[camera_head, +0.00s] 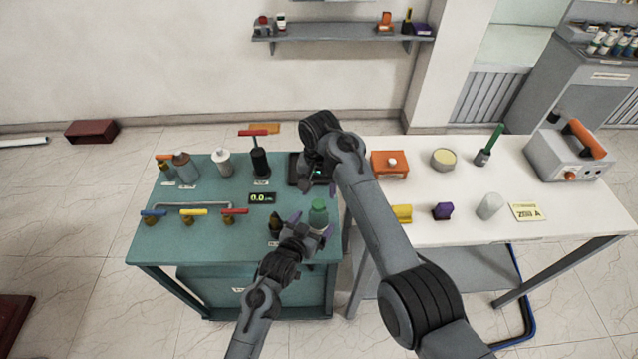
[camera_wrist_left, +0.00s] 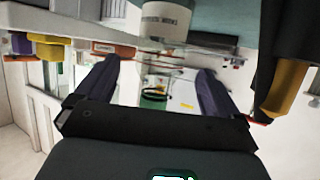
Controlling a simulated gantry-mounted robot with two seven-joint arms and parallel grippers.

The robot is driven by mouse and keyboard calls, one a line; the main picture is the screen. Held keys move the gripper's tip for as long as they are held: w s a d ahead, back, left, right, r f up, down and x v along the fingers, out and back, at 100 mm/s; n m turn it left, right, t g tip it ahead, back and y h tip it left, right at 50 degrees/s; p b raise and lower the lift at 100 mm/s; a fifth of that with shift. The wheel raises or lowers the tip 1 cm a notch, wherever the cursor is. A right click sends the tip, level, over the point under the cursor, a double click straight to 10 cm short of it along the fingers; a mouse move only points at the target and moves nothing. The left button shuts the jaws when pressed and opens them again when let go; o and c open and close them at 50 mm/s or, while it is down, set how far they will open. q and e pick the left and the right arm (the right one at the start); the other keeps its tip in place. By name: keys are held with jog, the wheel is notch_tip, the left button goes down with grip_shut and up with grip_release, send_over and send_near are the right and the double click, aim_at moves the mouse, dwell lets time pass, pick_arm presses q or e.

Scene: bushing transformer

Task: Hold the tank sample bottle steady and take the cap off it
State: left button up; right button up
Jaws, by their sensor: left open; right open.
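A bottle with a green top (camera_head: 318,212), which looks like the tank sample bottle, stands near the front right of the teal table (camera_head: 180,245). My left gripper (camera_head: 311,223) is open, with its purple fingertips close to either side of the bottle. Contact cannot be told. In the left wrist view a green round part (camera_wrist_left: 153,98) shows between the two spread fingers (camera_wrist_left: 158,68). My right gripper (camera_head: 314,180) is over a dark tray (camera_head: 294,168) at the back right of the teal table, partly hidden by its own arm, and apart from the bottle.
A dark small bottle (camera_head: 275,224) stands just left of my left gripper. A black display (camera_head: 262,198) lies behind it. Valves with coloured handles (camera_head: 188,212) and several bottles fill the table's left and back. The white table (camera_head: 455,190) at right holds an orange box (camera_head: 389,164).

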aim_at(315, 222)
pick_arm(q)
jog(key=shift+v, duration=2.15)
jog(key=shift+c, duration=0.4)
